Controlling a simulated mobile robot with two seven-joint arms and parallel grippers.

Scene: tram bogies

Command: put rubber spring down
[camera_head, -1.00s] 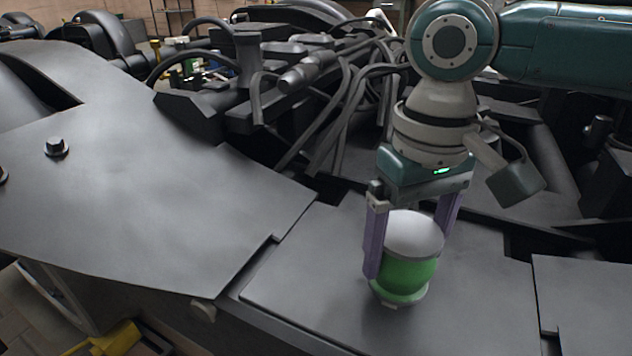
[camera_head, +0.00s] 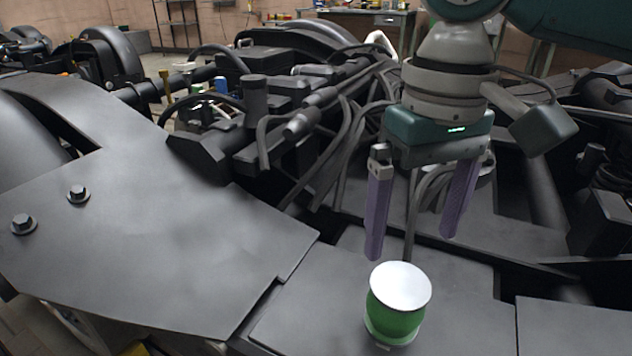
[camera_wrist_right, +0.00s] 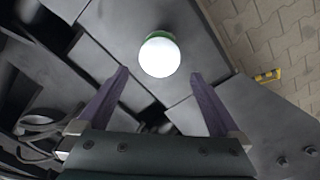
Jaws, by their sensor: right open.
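The rubber spring (camera_head: 396,306) is a green barrel shape with a white top. It stands upright on the flat dark bogie plate (camera_head: 462,318), low in the middle right of the head view. My right gripper (camera_head: 416,245) is open and empty, above and behind the spring, with its purple fingers apart and clear of it. In the right wrist view, the spring's white top (camera_wrist_right: 159,57) lies beyond the two open fingertips (camera_wrist_right: 158,75). My left gripper is not in view.
Cables and pipes (camera_head: 340,135) run over the bogie behind the plate. A raised dark plate with bolts (camera_head: 78,194) covers the left side. A step separates it from the plate under the spring. A workbench (camera_head: 365,20) stands far behind.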

